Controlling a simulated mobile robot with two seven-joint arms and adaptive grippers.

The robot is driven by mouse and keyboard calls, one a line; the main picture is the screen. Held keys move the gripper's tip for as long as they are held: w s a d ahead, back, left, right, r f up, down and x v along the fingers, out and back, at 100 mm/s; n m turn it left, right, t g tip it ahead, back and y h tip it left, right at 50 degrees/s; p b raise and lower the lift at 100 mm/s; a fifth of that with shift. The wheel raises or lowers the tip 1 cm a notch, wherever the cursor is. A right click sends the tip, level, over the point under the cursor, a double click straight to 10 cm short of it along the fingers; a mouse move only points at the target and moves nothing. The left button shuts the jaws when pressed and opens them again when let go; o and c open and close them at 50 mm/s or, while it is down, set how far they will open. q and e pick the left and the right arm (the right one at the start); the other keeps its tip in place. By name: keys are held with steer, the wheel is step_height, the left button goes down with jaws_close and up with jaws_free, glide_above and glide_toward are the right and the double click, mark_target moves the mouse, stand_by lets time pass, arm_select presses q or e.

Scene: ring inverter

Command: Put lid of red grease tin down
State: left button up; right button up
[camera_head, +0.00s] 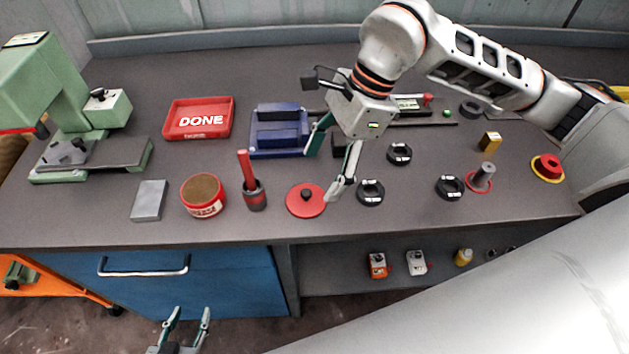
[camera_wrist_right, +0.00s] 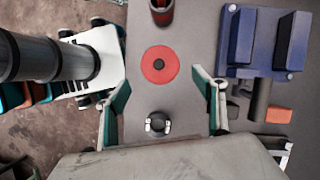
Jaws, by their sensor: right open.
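The red lid (camera_head: 305,201) with a dark knob lies flat on the bench, near its front edge. It also shows in the right wrist view (camera_wrist_right: 160,64), beyond my fingertips. The red grease tin (camera_head: 204,197) stands uncovered left of the lid, its brown contents showing. My right gripper (camera_head: 322,172) is open and empty above the bench, close to the lid. In the right wrist view (camera_wrist_right: 159,88) its fingers are wide apart with nothing between them. My left gripper (camera_head: 190,312) is open and empty, low in front of the blue drawer.
Black rings (camera_head: 370,192) lie right of the lid. A blue fixture (camera_head: 277,143) and a red DONE tray (camera_head: 198,119) are behind. A grey block (camera_head: 149,200) lies left of the tin.

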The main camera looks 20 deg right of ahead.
steer(key=v, duration=0.6)
stand_by(0.4)
